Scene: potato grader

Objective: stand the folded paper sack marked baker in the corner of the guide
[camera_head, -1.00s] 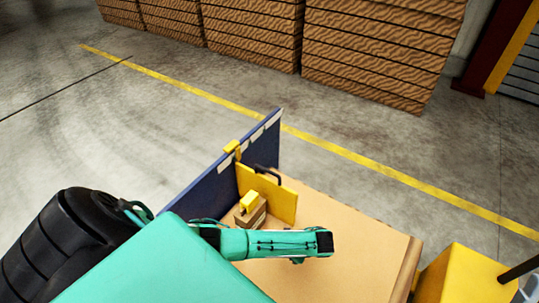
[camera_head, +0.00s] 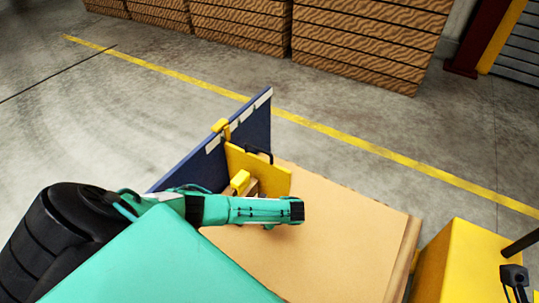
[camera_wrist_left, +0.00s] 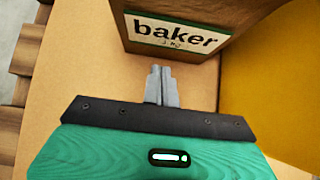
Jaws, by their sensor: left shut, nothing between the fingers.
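The brown paper sack (camera_head: 254,187) stands on the tan table top, mostly hidden behind my left arm in the head view. In the left wrist view the sack (camera_wrist_left: 125,28) shows a white, green-edged label reading "baker". A yellow block (camera_head: 240,181) shows at its top. The guide has a blue panel (camera_head: 254,123) and a yellow plate (camera_head: 273,176) meeting at a corner. The sack is close beside the yellow plate; its contact with either wall is unclear. My left gripper (camera_wrist_left: 161,70) is shut and empty, its fingertips just in front of the sack's label face. My right gripper is not in view.
The tan table top (camera_head: 335,235) is clear right of my left arm. A yellow box (camera_head: 455,260) stands beyond the table's right edge. Stacked crates (camera_head: 365,45) stand far back.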

